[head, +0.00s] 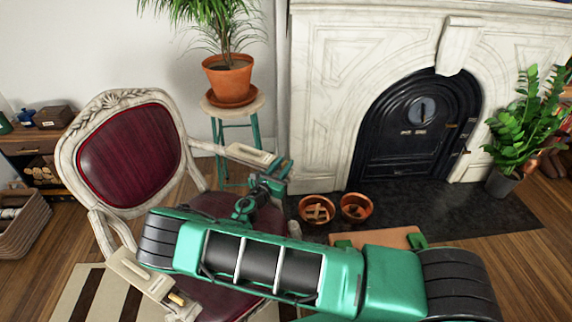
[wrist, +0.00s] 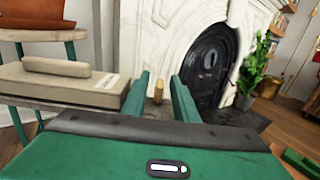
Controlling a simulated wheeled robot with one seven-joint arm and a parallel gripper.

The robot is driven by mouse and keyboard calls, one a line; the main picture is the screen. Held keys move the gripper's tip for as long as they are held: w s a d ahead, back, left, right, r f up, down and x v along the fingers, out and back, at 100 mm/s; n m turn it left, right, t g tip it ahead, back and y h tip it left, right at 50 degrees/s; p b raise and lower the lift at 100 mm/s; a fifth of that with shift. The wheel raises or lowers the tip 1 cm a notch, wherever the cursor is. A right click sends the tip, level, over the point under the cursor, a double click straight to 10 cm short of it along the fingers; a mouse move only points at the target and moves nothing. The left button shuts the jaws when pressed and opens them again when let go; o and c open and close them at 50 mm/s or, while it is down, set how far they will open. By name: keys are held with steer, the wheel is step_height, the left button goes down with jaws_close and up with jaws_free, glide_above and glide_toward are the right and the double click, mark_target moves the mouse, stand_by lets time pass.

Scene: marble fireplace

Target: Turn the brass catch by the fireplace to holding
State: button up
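A small brass-coloured piece (head: 452,126) shows at the right edge of the black arched fireplace door (head: 400,150). It is too small to tell how it is turned. The door also shows in the wrist view (wrist: 211,66), right of the fingers. My gripper (head: 284,170) is over the chair's far arm side, well left of the door and apart from it. In the wrist view my gripper (wrist: 159,80) has its two green fingers apart, with nothing held. A short tan peg (wrist: 158,92) shows beyond, between the fingers; I cannot tell what it belongs to.
A red-cushioned chair (head: 130,155) stands at the left, with a beige block (head: 252,156) on its far arm. A potted plant (head: 228,75) sits on a stool. Terracotta pots (head: 317,208) stand on the dark hearth (head: 450,213). A leafy plant (head: 522,118) is right of the door.

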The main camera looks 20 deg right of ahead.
steer(key=shift+w+d, duration=0.35)
steer(key=shift+w, duration=0.05)
